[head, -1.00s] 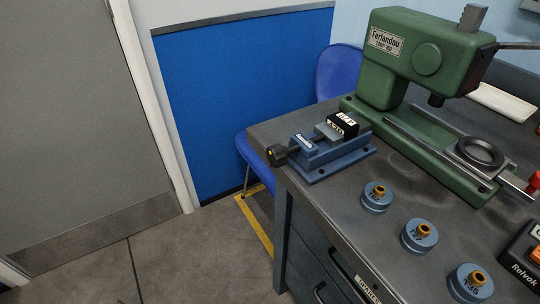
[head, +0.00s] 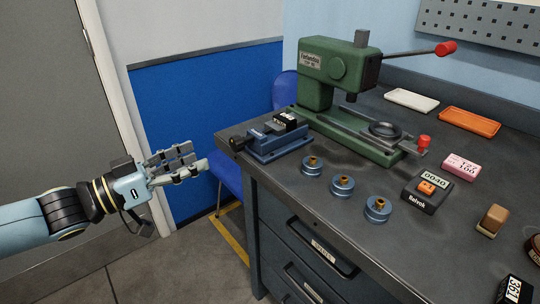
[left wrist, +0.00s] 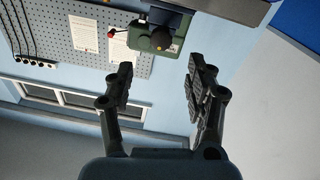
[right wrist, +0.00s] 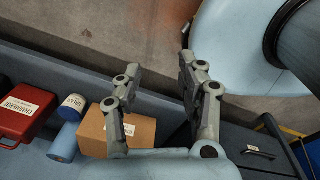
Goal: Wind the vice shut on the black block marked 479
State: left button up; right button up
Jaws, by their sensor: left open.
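The blue vice (head: 280,146) stands on the near left corner of the bench. My right gripper (right wrist: 160,68) is open and empty in the right wrist view.
A green press (head: 338,75) stands behind the vice, its red-tipped lever (head: 445,48) reaching right. Several blue round weights (head: 342,187) and a black block marked 361 (head: 514,292) are on the bench. A blue chair (head: 226,172) stands beyond the bench's left edge.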

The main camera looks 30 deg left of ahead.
aim_at(232, 145)
pick_arm(q)
jog(key=shift+m+g, duration=0.3)
jog(key=x, duration=0.9)
jog(key=shift+w+r, duration=0.1)
jog(key=shift+w, duration=0.1)
jog(key=shift+w+d, duration=0.2)
jog(key=shift+w, duration=0.15)
grip_shut()
pick_arm(e)
jog(key=w, duration=0.3)
jog(key=shift+w+a, duration=0.1)
jog(key=shift+w, duration=0.05)
